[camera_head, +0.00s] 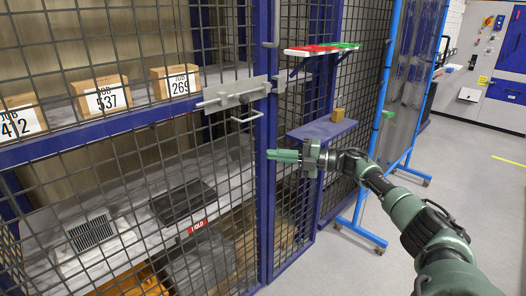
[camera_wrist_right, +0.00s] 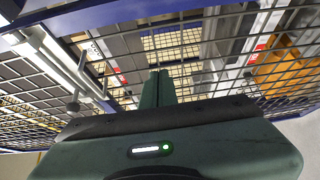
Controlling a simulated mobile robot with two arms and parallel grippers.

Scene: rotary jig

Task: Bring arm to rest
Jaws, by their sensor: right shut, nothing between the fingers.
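My right arm (camera_head: 425,228) comes in from the lower right of the head view. Its green gripper (camera_head: 272,156) points left in front of the blue post of the mesh cage, below the door's latch bar (camera_head: 235,94) and pull handle (camera_head: 247,117). Its fingers are together with nothing between them. In the right wrist view the two fingers (camera_wrist_right: 157,88) lie side by side, pointing at the mesh. I cannot tell whether they touch the cage. My left gripper is not in either view.
Behind the mesh, boxes marked 537 (camera_head: 100,97) and 269 (camera_head: 176,82) stand on a shelf. A small blue shelf (camera_head: 322,129) holds a brown block (camera_head: 338,115). Red and green trays (camera_head: 318,48) sit above. A blue-framed screen (camera_head: 388,120) stands right; open floor lies beyond.

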